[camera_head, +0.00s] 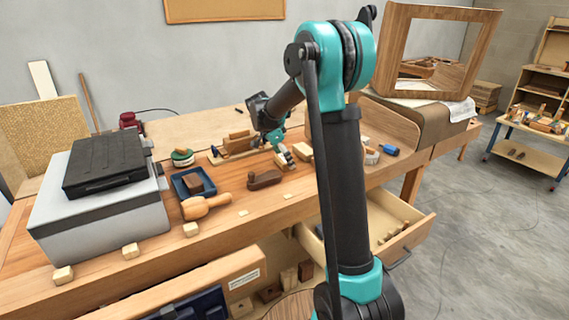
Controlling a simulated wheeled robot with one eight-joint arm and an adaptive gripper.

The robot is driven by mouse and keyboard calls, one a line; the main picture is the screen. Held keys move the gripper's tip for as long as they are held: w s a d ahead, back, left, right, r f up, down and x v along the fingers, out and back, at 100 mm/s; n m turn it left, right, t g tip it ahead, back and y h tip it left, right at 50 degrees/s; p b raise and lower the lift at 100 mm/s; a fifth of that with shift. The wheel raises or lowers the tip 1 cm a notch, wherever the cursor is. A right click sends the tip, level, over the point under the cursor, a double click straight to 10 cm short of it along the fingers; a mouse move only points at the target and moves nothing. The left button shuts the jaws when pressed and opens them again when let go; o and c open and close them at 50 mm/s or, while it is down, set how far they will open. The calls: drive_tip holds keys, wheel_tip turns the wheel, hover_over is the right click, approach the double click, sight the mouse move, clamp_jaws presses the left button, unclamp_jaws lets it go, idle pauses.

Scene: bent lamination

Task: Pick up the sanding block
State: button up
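My gripper (282,152) is low over the middle of the workbench, at the end of my teal and black arm. It is small here, and I cannot tell whether its fingers are open or shut. A small pale-and-dark block (286,160) lies right at the fingertips; I cannot tell if they touch it. A light wooden block (303,151) sits just to the right. A brown block (194,184) lies in a blue tray (181,196) to the left. Which of these blocks is the sanding block is not clear from this view.
A wooden mallet (204,206) and a dark brown wooden tool (264,180) lie at the bench front. A wooden plane (240,143) is behind. A grey box with a black case (104,164) stands left. A drawer (388,232) is open below; a wooden frame (437,50) stands right.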

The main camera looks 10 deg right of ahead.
drive_tip(key=c, duration=1)
drive_tip(key=shift+r, duration=0.1)
